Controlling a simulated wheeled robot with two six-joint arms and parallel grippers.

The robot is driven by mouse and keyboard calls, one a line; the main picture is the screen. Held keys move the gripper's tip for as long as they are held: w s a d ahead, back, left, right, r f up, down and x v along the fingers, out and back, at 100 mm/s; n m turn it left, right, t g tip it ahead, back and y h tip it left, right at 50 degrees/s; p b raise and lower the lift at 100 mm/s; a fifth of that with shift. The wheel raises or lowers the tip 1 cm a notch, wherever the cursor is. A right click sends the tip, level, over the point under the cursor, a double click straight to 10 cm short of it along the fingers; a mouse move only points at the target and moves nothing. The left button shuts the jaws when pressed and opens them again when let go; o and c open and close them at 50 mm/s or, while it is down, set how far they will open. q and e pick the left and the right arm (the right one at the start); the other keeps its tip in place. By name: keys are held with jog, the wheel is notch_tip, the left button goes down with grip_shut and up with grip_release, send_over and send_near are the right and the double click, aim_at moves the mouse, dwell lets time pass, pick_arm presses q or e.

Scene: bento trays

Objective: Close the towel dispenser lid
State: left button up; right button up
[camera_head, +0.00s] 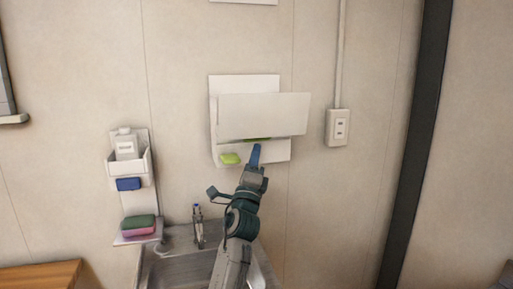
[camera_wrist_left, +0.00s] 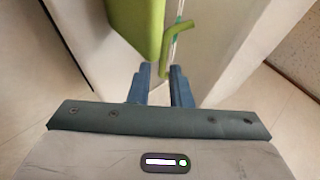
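The white towel dispenser (camera_head: 282,151) is fixed to the wall in the head view. Its broad white lid (camera_head: 262,113) stands out from the body, with a gap beneath it, so it is open. Green shows under the lid and at the lower left (camera_head: 230,158). My left gripper (camera_head: 256,153) points up just below the lid's lower edge. In the left wrist view its blue fingers (camera_wrist_left: 160,82) are apart. The end of a bent green piece (camera_wrist_left: 178,42) appears between or just beyond the fingertips; I cannot tell whether they touch. My right gripper is out of view.
A sink with a tap (camera_head: 198,225) lies below. A white wall holder (camera_head: 144,168) with a bottle is at left, above a green and pink sponge (camera_head: 138,225). A wall socket (camera_head: 338,127) is right of the dispenser. A wooden surface (camera_head: 40,278) is at lower left.

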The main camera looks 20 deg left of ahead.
pick_arm(q)
jog(key=x, duration=0.3)
jog(key=shift+s+r, duration=0.1)
jog(key=shift+r, duration=0.05)
grip_shut()
